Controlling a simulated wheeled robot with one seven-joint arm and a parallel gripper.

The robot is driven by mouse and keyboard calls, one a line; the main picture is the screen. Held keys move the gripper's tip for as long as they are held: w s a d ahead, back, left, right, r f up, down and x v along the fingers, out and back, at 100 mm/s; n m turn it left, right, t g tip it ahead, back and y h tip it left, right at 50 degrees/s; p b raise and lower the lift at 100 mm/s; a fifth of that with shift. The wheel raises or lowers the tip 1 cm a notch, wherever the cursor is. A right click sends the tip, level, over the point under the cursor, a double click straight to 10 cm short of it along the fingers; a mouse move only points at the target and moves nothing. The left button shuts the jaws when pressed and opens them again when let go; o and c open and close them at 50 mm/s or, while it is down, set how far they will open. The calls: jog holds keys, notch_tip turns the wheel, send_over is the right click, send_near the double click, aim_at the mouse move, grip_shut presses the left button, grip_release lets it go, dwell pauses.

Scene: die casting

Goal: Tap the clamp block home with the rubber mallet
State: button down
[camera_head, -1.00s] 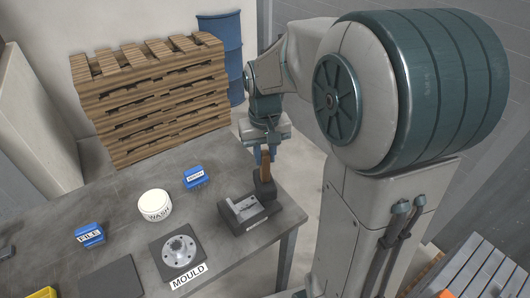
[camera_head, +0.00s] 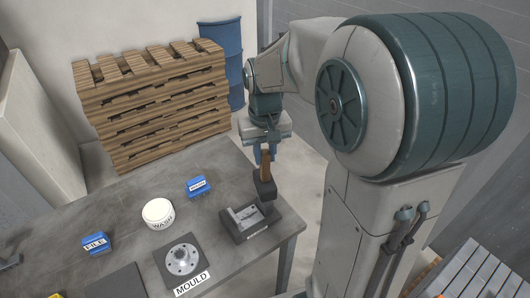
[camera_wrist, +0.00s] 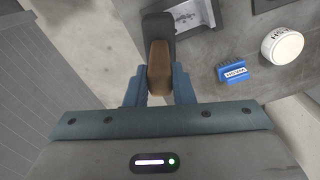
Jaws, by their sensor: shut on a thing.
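My gripper (camera_head: 265,155) is shut on the brown handle (camera_wrist: 159,62) of the rubber mallet. The mallet's dark head (camera_head: 265,187) hangs below the fingers, just behind and to the right of the dark fixture (camera_head: 240,236). It appears clear of the fixture. A light grey block, apparently the clamp block (camera_head: 245,215), sits in the fixture; how fully it is seated I cannot tell. In the wrist view, the mallet head (camera_wrist: 158,33) lies beyond the blue fingers, and the fixture (camera_wrist: 195,16) is partly cut off at the top.
The grey table (camera_head: 125,215) carries a blue labelled block (camera_head: 199,187), a white WASH tub (camera_head: 158,213), a blue FILE block (camera_head: 96,243) and a round metal piece on the MOULD plate (camera_head: 183,260). Pallets (camera_head: 155,105) and a blue drum (camera_head: 222,65) stand behind.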

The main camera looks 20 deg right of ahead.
jog(key=shift+r+p, duration=1.8)
jog(key=shift+r, duration=0.7)
jog(key=shift+f, duration=0.1)
